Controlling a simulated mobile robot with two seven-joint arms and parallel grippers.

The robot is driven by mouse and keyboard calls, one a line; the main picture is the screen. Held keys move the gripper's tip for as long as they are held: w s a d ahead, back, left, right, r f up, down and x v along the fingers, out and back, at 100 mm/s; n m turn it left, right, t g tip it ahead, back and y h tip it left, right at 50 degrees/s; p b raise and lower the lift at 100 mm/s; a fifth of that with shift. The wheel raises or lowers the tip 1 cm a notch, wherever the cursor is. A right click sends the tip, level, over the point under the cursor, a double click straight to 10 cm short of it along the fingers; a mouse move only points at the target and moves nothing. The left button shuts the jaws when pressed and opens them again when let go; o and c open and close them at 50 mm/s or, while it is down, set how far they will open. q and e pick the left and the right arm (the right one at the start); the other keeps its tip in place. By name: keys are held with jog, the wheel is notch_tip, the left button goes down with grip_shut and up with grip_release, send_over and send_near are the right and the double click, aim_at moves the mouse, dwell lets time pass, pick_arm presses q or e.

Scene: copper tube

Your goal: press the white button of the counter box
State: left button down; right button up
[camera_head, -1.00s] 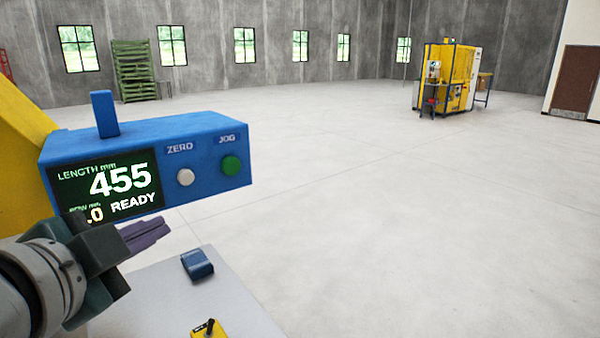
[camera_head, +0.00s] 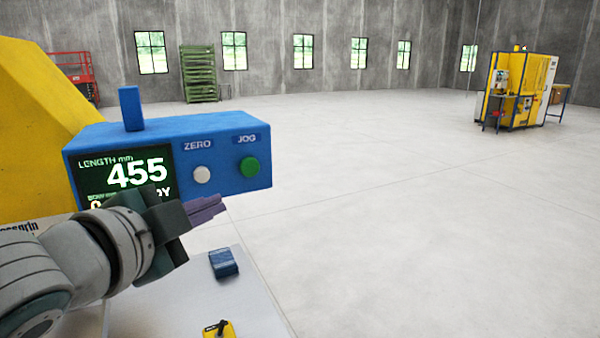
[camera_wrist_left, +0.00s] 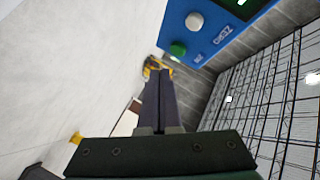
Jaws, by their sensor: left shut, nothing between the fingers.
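The blue counter box (camera_head: 225,180) is at the left in the head view, with a dark screen (camera_head: 124,176) reading 455. Its white button (camera_head: 202,174) sits under the word ZERO, left of the green JOG button (camera_head: 249,167). The white button also shows in the left wrist view (camera_wrist_left: 195,21), near the top. My left gripper (camera_head: 222,204) is shut and empty, just below the box front and apart from the white button. It covers part of the screen's lower text. In the left wrist view its fingers (camera_wrist_left: 158,85) are together. My right gripper is not in view.
A yellow machine body (camera_head: 35,120) stands behind and left of the box. Below the box is a pale table (camera_head: 262,305) with a small dark blue block (camera_head: 223,263) and a yellow switch piece (camera_head: 217,329). Open floor lies to the right.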

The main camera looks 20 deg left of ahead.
aim_at(209, 179)
pick_arm(q)
jog(key=shift+w+a+b, duration=0.35)
jog(key=shift+w+a, duration=0.8)
jog(key=shift+a, duration=0.2)
jog(key=shift+w+a+b, duration=0.3)
jog(key=shift+w+a, duration=0.85)
jog(key=shift+a, duration=0.15)
jog(key=shift+w+a, duration=0.25)
jog(key=shift+a, duration=0.05)
jog(key=shift+w+a, duration=0.35)
jog(key=shift+a, duration=0.1)
dwell(0.8)
jog(key=shift+d, duration=0.1)
jog(key=shift+s+d+p, duration=0.45)
jog(key=shift+s+d, duration=0.2)
